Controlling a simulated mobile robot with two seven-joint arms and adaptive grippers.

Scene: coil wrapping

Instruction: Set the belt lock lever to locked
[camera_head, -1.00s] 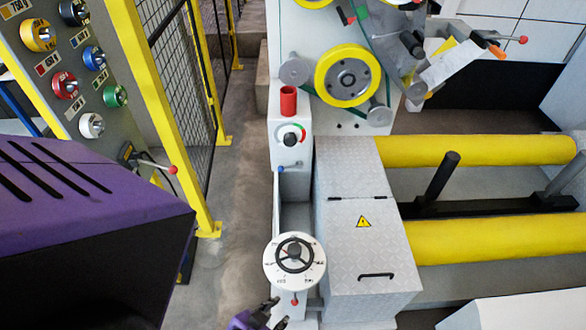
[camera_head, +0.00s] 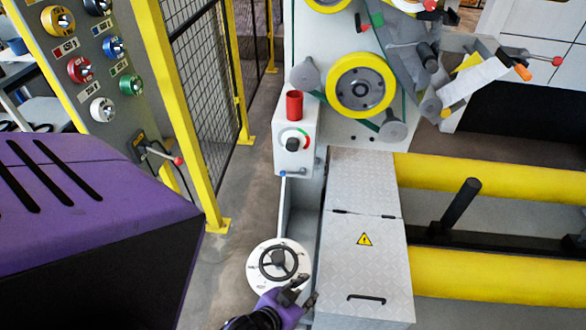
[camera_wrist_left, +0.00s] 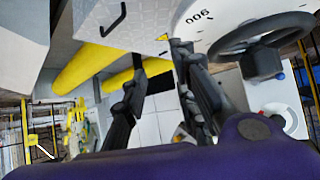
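I cannot tell for certain which lever is the belt lock lever. A red-knobbed lever (camera_head: 177,160) stands out from the left control panel. Another red-knobbed lever (camera_head: 556,61) is at the upper right of the machine, and a small blue-tipped lever (camera_head: 284,173) sits under the dial box. My left gripper (camera_head: 304,291) is at the lower right rim of the white handwheel dial (camera_head: 252,277), its fingers apart and empty. In the left wrist view the open gripper (camera_wrist_left: 160,58) is close to the dial (camera_wrist_left: 200,32). My right gripper is out of view.
A grey metal box (camera_head: 364,272) with a black handle stands right of the dial. Yellow rollers (camera_head: 480,178) lie beyond it. A red cup-shaped cylinder (camera_head: 294,105) tops the dial box. A yellow-framed mesh fence (camera_head: 205,75) and clear floor are left of the machine.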

